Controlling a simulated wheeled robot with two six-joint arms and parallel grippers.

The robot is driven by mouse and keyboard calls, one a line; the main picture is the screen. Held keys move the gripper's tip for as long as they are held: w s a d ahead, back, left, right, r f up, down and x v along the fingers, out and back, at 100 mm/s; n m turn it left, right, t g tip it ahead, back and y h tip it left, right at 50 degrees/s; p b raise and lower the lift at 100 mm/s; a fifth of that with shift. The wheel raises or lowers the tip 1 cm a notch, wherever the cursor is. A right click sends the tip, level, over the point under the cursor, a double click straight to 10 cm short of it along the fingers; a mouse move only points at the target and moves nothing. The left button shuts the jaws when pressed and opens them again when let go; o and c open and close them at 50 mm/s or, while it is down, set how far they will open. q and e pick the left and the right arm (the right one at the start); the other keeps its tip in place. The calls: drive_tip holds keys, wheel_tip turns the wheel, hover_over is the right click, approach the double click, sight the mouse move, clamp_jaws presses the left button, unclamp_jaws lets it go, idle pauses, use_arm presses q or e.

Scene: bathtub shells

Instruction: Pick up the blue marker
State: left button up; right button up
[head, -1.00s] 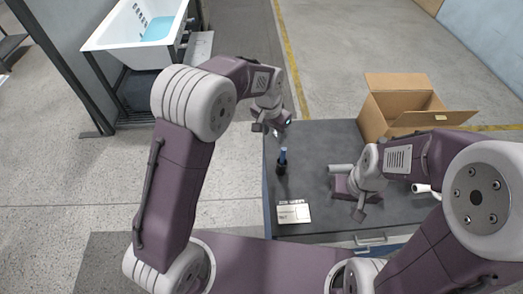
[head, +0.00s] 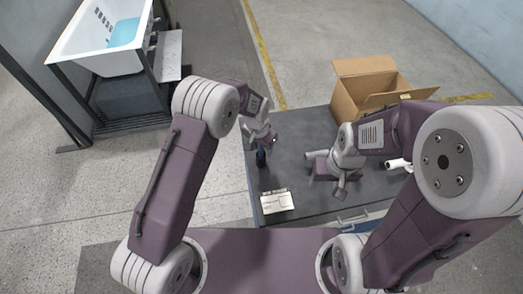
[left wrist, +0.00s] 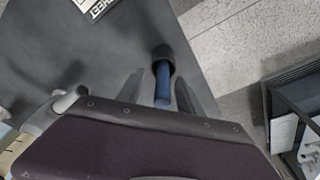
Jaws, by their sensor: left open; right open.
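The blue marker (head: 261,153) stands upright in a small dark round holder near the left edge of the dark tabletop. In the left wrist view, the marker (left wrist: 162,86) rises from the dark holder (left wrist: 163,54) between the two fingers. My left gripper (head: 263,142) is open, directly over the marker, with one finger on each side; it also shows in the left wrist view (left wrist: 165,74). Gaps show between fingers and marker, and the marker is not gripped. In the head view the gripper partly hides it. My right gripper (head: 341,190) is open and empty above the table's middle.
A pale flat box with lettering (head: 277,201) lies near the table's front left. An open cardboard box (head: 365,95) stands at the back right. A white bathtub (head: 105,35) on a dark frame stands off to the left.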

use_arm(q)
drive_tip(key=shift+w+a+f, duration=0.15)
drive_tip(key=shift+a+f, duration=0.05)
drive_tip(key=shift+f, duration=0.35)
drive_tip(key=shift+d+r, duration=0.1)
clamp_jaws()
